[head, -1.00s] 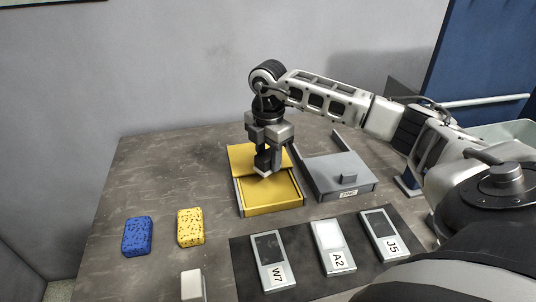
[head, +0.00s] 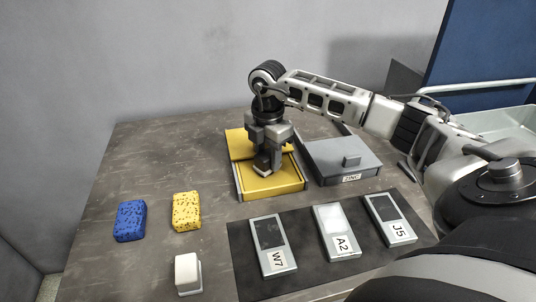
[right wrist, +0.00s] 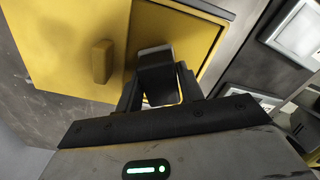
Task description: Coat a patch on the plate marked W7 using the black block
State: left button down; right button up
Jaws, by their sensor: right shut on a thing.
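My right gripper (head: 265,158) is shut on a dark block with a pale lower face (head: 261,169). It holds this block at the open front part of the yellow tray (head: 284,187); I cannot tell whether the block touches the tray floor. In the right wrist view the held block (right wrist: 157,68) is dark with a greyish end, against the yellow. The plate marked W7 (head: 272,246) lies on the dark mat, with a dark patch above its label. My left gripper is not in view.
Plates A2 (head: 335,232), with a light patch, and J5 (head: 390,220) lie right of W7 on the mat (head: 240,275). A closed grey ZINC box (head: 325,158) stands beside the tray. A blue sponge (head: 130,221), a yellow sponge (head: 187,211) and a white block (head: 187,272) lie left.

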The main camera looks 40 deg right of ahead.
aim_at(268, 153)
jog(key=shift+f, duration=0.45)
dwell(0.6)
jog(key=shift+f, duration=0.15)
dwell(0.9)
notch_tip(268, 153, up, 5)
jog(key=p, duration=0.4)
jog(key=shift+r, duration=0.2)
jog(key=shift+r+p, duration=0.6)
jog(key=shift+r, duration=0.25)
